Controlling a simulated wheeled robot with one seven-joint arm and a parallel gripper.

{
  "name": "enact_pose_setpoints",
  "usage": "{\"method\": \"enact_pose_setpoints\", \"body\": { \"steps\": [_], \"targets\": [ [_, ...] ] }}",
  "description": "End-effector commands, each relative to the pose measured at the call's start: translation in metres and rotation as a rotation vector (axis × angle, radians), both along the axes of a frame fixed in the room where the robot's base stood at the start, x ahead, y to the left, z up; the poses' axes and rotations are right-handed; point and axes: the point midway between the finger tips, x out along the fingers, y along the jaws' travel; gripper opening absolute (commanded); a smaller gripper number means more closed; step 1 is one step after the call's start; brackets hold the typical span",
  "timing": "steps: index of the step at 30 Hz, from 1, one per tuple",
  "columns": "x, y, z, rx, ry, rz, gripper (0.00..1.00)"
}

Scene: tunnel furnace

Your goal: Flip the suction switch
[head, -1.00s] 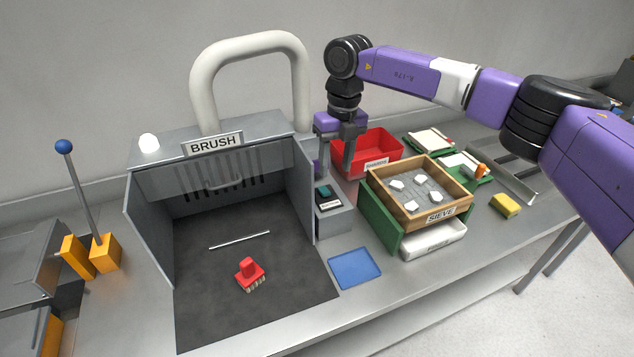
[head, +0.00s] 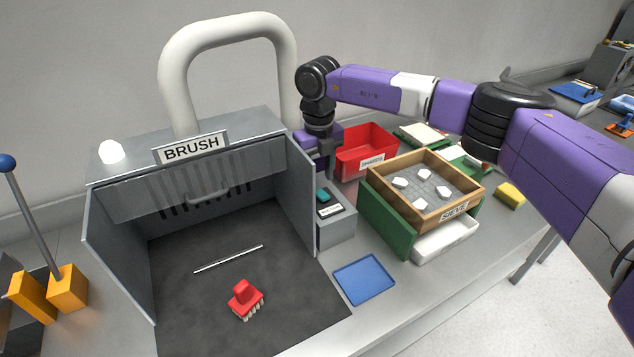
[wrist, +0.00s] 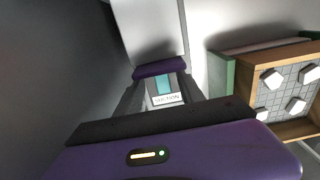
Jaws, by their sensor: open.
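The suction switch is a teal rocker (head: 323,195) on top of a small grey box (head: 336,234) just right of the brush booth. In the wrist view the teal rocker (wrist: 163,84) shows above a white label (wrist: 167,99) reading SUCTION. My gripper (head: 325,172) is open and empty, pointing down just above and behind the rocker. In the wrist view its fingers (wrist: 162,78) stand on either side of the rocker. I cannot tell whether they touch it. The booth's side wall partly hides the gripper in the head view.
The booth's right wall (head: 301,190) stands close left of my gripper. A red bin (head: 366,150) is behind right, and a wooden sieve (head: 462,194) on a green stand is right. A blue tray (head: 364,279) lies in front. A red brush (head: 245,300) lies inside the booth.

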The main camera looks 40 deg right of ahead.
Motion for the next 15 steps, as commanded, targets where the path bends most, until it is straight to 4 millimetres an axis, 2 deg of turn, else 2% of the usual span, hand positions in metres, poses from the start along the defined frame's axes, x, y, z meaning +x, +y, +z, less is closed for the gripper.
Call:
{"method": "enact_pose_setpoints", "body": {
  "steps": [7,15],
  "targets": [
    [0.0,0.001,-0.029,0.0,0.001,0.0,0.45],
    [0.0,0.0,-0.036,-0.001,-0.001,0.0,0.45]
  ]
}}
